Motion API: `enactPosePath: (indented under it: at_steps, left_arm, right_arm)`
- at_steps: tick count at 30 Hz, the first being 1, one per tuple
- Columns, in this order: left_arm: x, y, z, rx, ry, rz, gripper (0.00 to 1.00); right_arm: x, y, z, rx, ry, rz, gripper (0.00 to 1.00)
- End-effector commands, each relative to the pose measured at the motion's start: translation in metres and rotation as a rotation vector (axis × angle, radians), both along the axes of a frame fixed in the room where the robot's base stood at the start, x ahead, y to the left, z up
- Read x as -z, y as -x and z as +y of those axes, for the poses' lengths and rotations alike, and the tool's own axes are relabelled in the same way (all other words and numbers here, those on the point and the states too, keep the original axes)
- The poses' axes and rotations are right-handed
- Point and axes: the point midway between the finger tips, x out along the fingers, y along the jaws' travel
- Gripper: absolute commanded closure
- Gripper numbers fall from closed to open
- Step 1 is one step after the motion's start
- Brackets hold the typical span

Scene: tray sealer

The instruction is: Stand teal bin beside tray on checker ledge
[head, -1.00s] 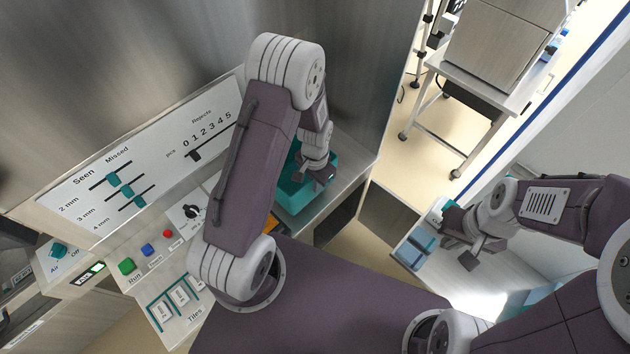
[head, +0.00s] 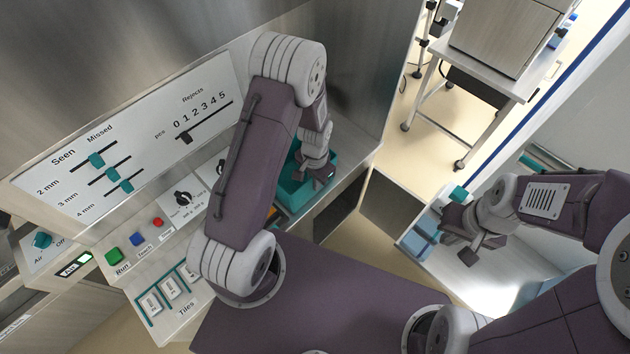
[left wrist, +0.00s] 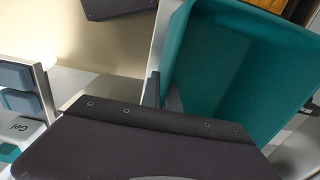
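The teal bin (head: 293,199) is at the ledge (head: 352,178) in front of the checker panel, partly hidden by my left arm. I cannot tell whether its base touches the ledge. My left gripper (head: 318,178) is at the bin's rim. In the left wrist view the open bin (left wrist: 225,70) is tilted in the picture and looks empty. Fingers (left wrist: 163,92) sit on either side of its near wall, shut on it. My right gripper (head: 481,249) is open and empty, right of the ledge. I cannot make out the tray; my left arm hides part of the ledge.
The checker panel (head: 130,150) with sliders, knobs and buttons stands left of the bin. Blue gel packs (head: 425,240) lie on a pale surface near my right gripper. A steel cart (head: 490,75) stands at the back right, with open floor before it.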

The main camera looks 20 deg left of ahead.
Motion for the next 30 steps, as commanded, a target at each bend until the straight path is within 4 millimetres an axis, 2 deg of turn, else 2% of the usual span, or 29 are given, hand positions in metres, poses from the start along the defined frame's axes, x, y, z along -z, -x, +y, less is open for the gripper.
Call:
enactPosePath:
  at_steps: [10, 13, 20, 22, 24, 25, 30]
  left_arm:
    - [-0.0011, -0.0002, 0.0000, 0.000, 0.000, -0.001, 1.00]
    - [-0.0011, -0.0002, 0.0000, 0.000, 0.000, -0.001, 0.71]
    - [-0.0010, 0.0000, 0.0000, 0.000, 0.000, 0.000, 0.70]
    - [-0.0007, 0.0003, 0.0000, 0.000, 0.000, 0.001, 0.56]
    - [-0.0007, 0.0003, 0.0000, 0.000, 0.000, 0.001, 0.37]
    - [-0.0007, 0.0003, 0.0000, 0.000, 0.000, 0.001, 0.34]
    - [-0.0007, 0.0002, 0.0000, 0.000, 0.000, 0.001, 0.34]
  right_arm:
    - [-0.0009, 0.0000, 0.0000, 0.000, 0.000, 0.000, 1.00]
    - [-0.0009, 0.0000, 0.0000, 0.000, 0.000, 0.000, 1.00]
    - [-0.0008, 0.0000, 0.0000, 0.000, 0.000, 0.000, 1.00]
    - [-0.0007, 0.0000, 0.0000, 0.000, 0.000, 0.000, 1.00]
    - [-0.0007, 0.0000, 0.0000, 0.000, 0.000, 0.000, 1.00]
    - [-0.0007, 0.0000, 0.0000, 0.000, 0.000, 0.000, 1.00]
    - [-0.0007, 0.0000, 0.0000, 0.000, 0.000, 0.000, 1.00]
